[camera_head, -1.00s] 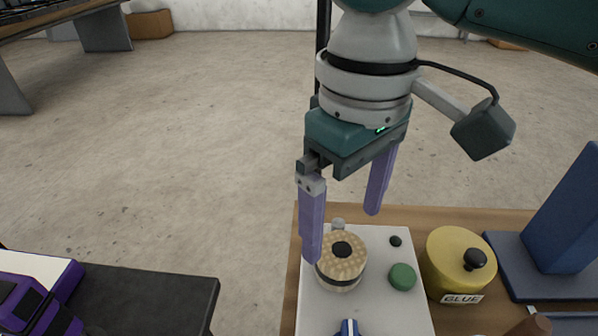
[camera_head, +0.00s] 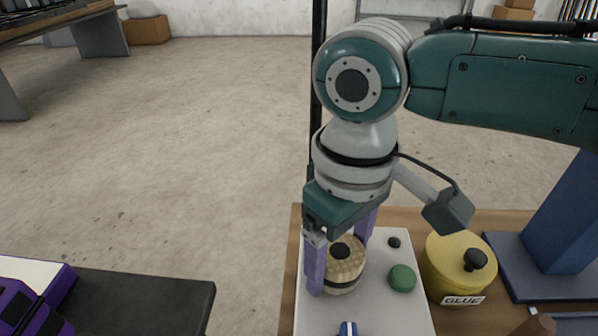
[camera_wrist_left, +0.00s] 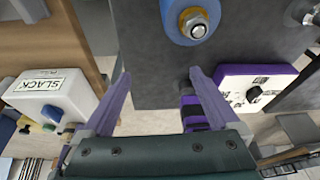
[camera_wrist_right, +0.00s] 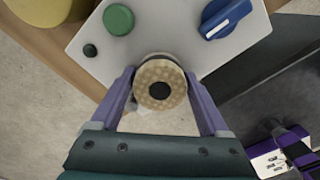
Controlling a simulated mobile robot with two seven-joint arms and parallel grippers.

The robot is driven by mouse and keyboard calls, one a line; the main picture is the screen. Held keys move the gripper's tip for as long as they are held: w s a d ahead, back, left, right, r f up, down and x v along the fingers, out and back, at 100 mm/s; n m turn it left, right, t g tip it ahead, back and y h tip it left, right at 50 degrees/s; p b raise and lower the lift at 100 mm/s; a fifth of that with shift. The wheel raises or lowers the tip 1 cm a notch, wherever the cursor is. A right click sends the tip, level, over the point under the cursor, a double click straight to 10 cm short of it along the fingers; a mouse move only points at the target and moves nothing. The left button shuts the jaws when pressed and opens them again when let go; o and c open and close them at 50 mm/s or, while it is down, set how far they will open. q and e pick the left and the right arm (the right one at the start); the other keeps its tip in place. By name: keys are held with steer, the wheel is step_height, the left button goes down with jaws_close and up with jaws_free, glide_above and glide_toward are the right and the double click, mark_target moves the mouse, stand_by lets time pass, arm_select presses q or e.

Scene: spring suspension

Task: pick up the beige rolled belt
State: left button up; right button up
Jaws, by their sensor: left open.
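The beige rolled belt (camera_head: 346,262) stands on a white board on the right-hand table, with a dark round centre on top. It also shows in the right wrist view (camera_wrist_right: 160,72). My right gripper (camera_head: 340,262) points down with its two purple fingers on either side of the belt. In the right wrist view my right gripper (camera_wrist_right: 160,84) has the belt between its fingers; whether both fingers press on it I cannot tell. My left gripper (camera_wrist_left: 158,78) is open and empty, seen only in the left wrist view, away from the belt.
The white board (camera_head: 385,312) carries a green knob (camera_head: 402,278), a small black knob (camera_head: 394,242) and a blue switch (camera_head: 348,329). A yellow glue pot (camera_head: 440,268) stands close to its right. A dark table (camera_head: 150,305) is at left, across a floor gap.

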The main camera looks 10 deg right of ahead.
steer(key=shift+r, duration=0.1)
steer(key=c, duration=1.2)
